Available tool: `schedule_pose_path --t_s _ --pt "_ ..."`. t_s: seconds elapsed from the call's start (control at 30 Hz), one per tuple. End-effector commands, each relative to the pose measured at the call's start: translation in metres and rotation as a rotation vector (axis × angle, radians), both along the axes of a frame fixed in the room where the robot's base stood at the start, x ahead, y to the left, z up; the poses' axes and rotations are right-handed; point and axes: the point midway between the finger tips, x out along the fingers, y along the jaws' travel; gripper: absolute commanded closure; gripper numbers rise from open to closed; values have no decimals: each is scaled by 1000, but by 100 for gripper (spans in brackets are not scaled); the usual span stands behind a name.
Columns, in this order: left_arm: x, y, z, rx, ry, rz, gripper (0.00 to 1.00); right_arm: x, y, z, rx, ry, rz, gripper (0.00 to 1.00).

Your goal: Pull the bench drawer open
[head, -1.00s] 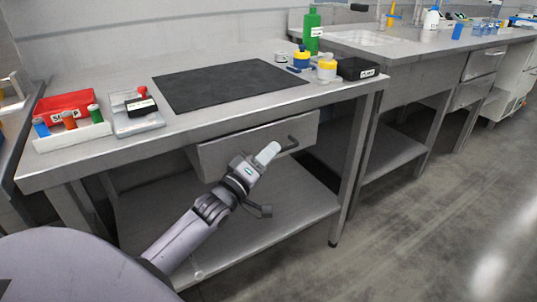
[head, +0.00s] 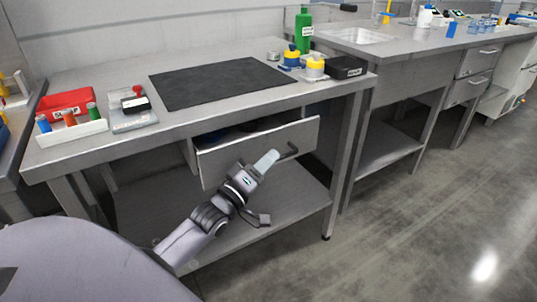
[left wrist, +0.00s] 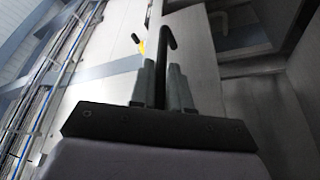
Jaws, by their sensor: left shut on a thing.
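The bench drawer (head: 258,150) hangs under the steel bench top and stands partly open, with a dark gap showing above its front. Its dark bar handle (head: 288,152) sticks out from the front panel. My left gripper (head: 268,160) is at the handle and shut on it. In the left wrist view the two fingers (left wrist: 163,88) stand on either side of the dark handle bar (left wrist: 162,55). What lies inside the drawer is mostly hidden. My right gripper is not in view.
A lower shelf (head: 290,205) lies below the drawer. The floor at right is clear.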

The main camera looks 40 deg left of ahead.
Motion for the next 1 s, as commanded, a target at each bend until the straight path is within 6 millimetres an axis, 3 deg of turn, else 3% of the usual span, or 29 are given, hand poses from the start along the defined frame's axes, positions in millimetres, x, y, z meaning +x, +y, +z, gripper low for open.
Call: schedule_pose_path --t_s 0.37,0.7,1.0 --pt "-19 -36 2 -6 3 -1 100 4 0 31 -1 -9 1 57" --pt "-49 -106 2 -7 4 0 100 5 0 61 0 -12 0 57" --pt "-63 -140 0 0 2 0 100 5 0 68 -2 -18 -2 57"
